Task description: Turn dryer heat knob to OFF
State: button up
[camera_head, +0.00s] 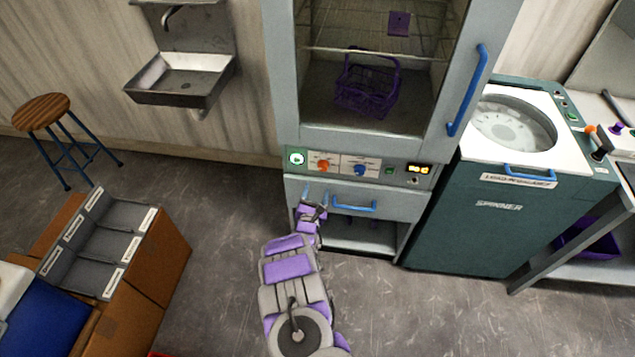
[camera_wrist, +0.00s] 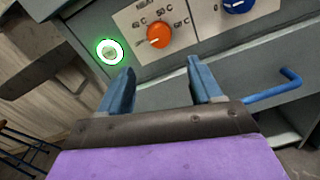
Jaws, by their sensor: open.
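The dryer (camera_head: 290,90) is a tall grey cabinet with a glass front and a control panel below it. The orange heat knob (camera_head: 322,165) sits on the panel's left part, right of a glowing green round light (camera_head: 296,158). In the wrist view the orange knob (camera_wrist: 158,35) shows beyond the fingers, with temperature marks around it. A blue knob (camera_head: 360,170) is to its right. My gripper (camera_head: 316,199) is in front of and below the panel. Its two blue fingers (camera_wrist: 165,88) are apart with nothing between them, short of the orange knob.
A blue drawer handle (camera_head: 354,206) is just below the panel, close to my gripper's right. The spinner (camera_head: 500,205) stands right of the dryer. A compartment box (camera_head: 128,217) is at lower left, a stool (camera_head: 42,112) and sink (camera_head: 182,85) behind. Floor left of the arm is clear.

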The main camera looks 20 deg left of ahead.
jog(key=p+v, duration=0.1)
jog(key=v, duration=0.7)
jog(key=shift+s, duration=0.3)
jog(key=shift+a, duration=0.1)
